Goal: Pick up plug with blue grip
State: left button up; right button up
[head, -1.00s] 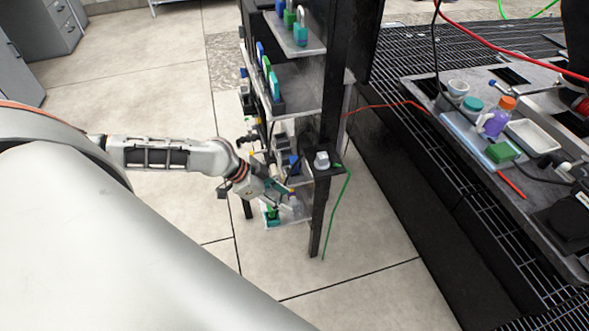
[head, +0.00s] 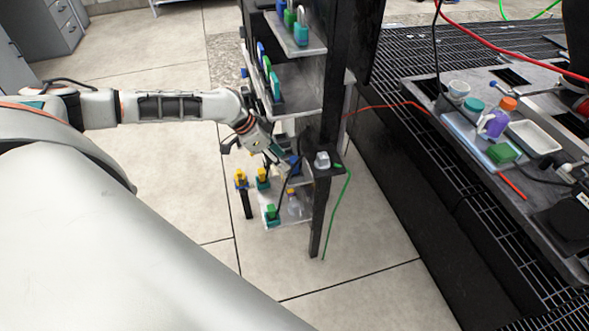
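My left gripper (head: 275,158) is at the lower shelves of the rack, pointing down and to the right. It is small and overlaps dark parts there, so I cannot tell whether its fingers are open or shut. A small blue piece (head: 295,163) shows on the shelf just right of the gripper and is partly hidden. It may be the plug's blue grip, but its shape is too small to be sure. I cannot tell whether the gripper touches it. My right gripper is not in view.
Yellow-topped pieces (head: 262,174), a green piece (head: 271,212) and a small bottle (head: 294,204) stand on the lowest shelf. Padlocks (head: 300,30) sit on the top shelf. The rack's dark post (head: 322,205) stands right of the gripper.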

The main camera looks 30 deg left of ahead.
aim_at(291, 163)
pick_arm(q)
jog(key=shift+w+d, duration=0.45)
jog(key=shift+w, duration=0.1)
jog(key=b+x, duration=0.1)
jog(key=x, duration=0.4)
grip_shut()
